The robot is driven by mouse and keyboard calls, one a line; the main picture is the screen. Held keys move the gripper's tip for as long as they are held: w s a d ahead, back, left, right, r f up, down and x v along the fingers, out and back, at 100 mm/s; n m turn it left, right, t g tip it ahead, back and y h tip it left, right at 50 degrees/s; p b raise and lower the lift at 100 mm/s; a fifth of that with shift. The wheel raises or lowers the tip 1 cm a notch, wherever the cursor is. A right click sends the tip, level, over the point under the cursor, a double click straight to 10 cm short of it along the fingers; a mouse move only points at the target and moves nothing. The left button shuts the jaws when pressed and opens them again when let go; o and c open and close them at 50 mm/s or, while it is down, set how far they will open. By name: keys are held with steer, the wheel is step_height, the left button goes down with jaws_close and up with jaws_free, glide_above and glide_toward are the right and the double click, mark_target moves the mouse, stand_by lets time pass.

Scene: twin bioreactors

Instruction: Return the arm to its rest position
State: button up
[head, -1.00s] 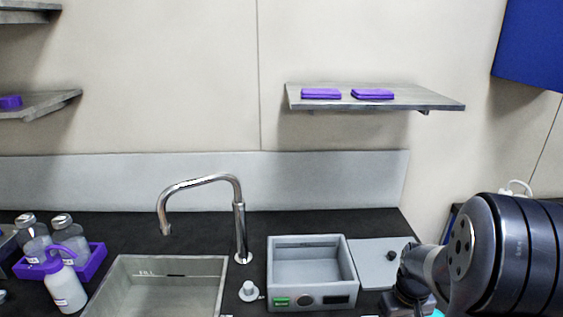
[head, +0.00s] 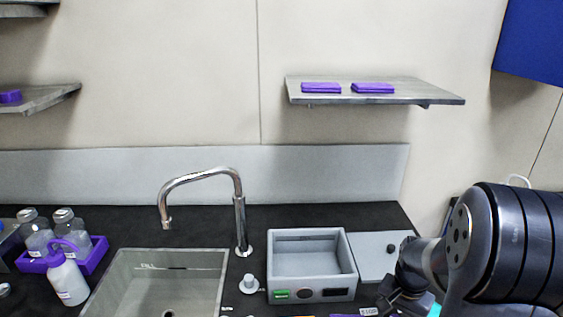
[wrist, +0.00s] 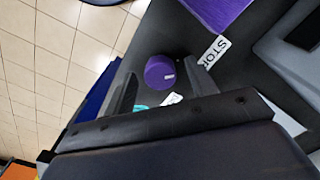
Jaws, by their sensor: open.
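My arm comes in from the right edge of the head view, over the right end of the dark counter. My gripper (head: 398,300) points down there, partly cut off by the bottom edge. In the wrist view my gripper (wrist: 162,88) shows two separated fingers with nothing held between them. Below and beyond the fingers is a round purple cap (wrist: 160,72) with a small white label; I cannot tell how far below it is.
A grey open bath (head: 310,295) with its lid (head: 380,258) lies left of my gripper. A sink (head: 190,252) with a tall faucet (head: 240,215), a purple bottle rack (head: 100,250) and a white bottle (head: 68,282) are further left. A shelf (head: 430,97) hangs above.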

steer(key=m, duration=0.7)
steer(key=shift+p, duration=0.35)
steer(key=shift+r, duration=1.5)
